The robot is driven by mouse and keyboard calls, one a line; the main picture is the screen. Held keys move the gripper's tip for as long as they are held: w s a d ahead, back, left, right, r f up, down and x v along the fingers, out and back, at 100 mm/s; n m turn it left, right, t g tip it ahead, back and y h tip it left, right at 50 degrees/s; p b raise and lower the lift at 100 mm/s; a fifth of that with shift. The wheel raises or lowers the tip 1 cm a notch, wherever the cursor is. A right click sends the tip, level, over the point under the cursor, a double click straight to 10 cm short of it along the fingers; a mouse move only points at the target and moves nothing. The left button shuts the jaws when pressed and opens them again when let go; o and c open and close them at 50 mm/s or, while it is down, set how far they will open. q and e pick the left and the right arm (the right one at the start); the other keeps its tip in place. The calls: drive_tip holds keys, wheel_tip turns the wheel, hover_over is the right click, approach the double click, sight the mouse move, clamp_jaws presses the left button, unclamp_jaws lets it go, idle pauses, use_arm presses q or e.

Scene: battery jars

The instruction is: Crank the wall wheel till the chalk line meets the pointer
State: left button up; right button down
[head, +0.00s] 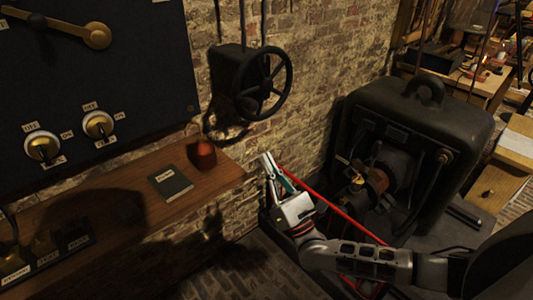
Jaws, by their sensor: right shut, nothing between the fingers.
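The black wall wheel (263,85) is mounted on a dark box (228,72) on the brick wall, at the upper middle of the head view. I cannot make out a chalk line or a pointer on it at this size. My right gripper (267,165) is below the wheel, near the right end of the wooden shelf. It is shut and empty, pointing up and left, apart from the wheel. My left gripper is not in view.
A wooden shelf (215,183) runs along the wall, with a dark book (170,181) and a reddish round jar (202,155) on it. A large dark machine (420,120) stands right.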

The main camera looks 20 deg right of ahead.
drive_tip(key=w+a+r+p, duration=0.1)
drive_tip(key=w+r+p, duration=0.2)
drive_tip(key=w+r, duration=0.4)
drive_tip(key=shift+r, duration=0.7)
drive_tip(key=shift+r+p, duration=0.4)
drive_tip(key=shift+r, duration=0.55)
drive_tip(key=shift+a, duration=0.1)
